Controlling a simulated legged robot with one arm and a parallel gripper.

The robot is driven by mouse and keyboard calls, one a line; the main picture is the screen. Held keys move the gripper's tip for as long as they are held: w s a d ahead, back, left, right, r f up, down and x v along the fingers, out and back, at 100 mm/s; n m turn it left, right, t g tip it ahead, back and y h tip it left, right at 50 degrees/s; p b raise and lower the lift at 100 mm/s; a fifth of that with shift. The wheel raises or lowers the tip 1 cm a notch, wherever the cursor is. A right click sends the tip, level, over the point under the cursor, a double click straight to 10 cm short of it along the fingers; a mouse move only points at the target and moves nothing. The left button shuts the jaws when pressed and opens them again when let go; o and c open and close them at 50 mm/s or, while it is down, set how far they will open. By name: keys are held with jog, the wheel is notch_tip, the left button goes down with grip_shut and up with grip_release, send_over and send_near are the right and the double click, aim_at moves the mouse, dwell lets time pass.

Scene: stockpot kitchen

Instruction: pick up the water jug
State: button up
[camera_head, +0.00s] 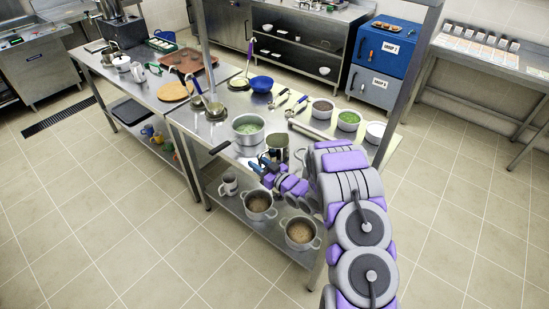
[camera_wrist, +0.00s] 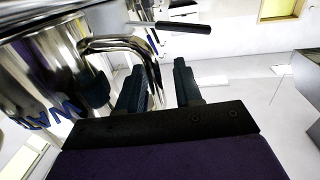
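The water jug (camera_wrist: 45,75) is shiny metal with blue lettering, partly cut off, at the left of the wrist view. Its curved metal handle (camera_wrist: 125,43) reaches down between the two dark fingers of my gripper (camera_wrist: 160,85). The fingers stand apart with a gap beside the handle, so my gripper looks open. In the head view the jug (camera_head: 277,140) stands on the steel table, close to my gripper (camera_head: 266,164). My gripper and arm hide part of it there.
A pot with green contents (camera_head: 248,129) stands left of the jug on the table (camera_head: 218,133). Small pots (camera_head: 348,121) stand to the right. Two pots (camera_head: 258,205) sit on the shelf below. A long dark handle (camera_wrist: 183,27) extends near the jug in the wrist view.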

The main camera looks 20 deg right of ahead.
aim_at(260, 156)
jog(key=shift+d, duration=0.55)
jog(key=c, duration=0.4)
jog(key=shift+c, duration=0.9)
jog(key=shift+a, duration=0.5)
grip_shut()
jog(key=shift+d, duration=0.2)
jog(key=shift+r, duration=0.1)
jog(key=shift+d+r, duration=0.1)
jog(key=shift+r, duration=0.15)
notch_tip(260, 156, up, 3)
jog(key=shift+s+r+p, duration=0.1)
jog(key=shift+p, duration=0.5)
jog(key=s+a+r+p, duration=0.1)
jog(key=s+p, duration=0.1)
jog(key=s, duration=1.3)
jog(key=shift+s, duration=0.35)
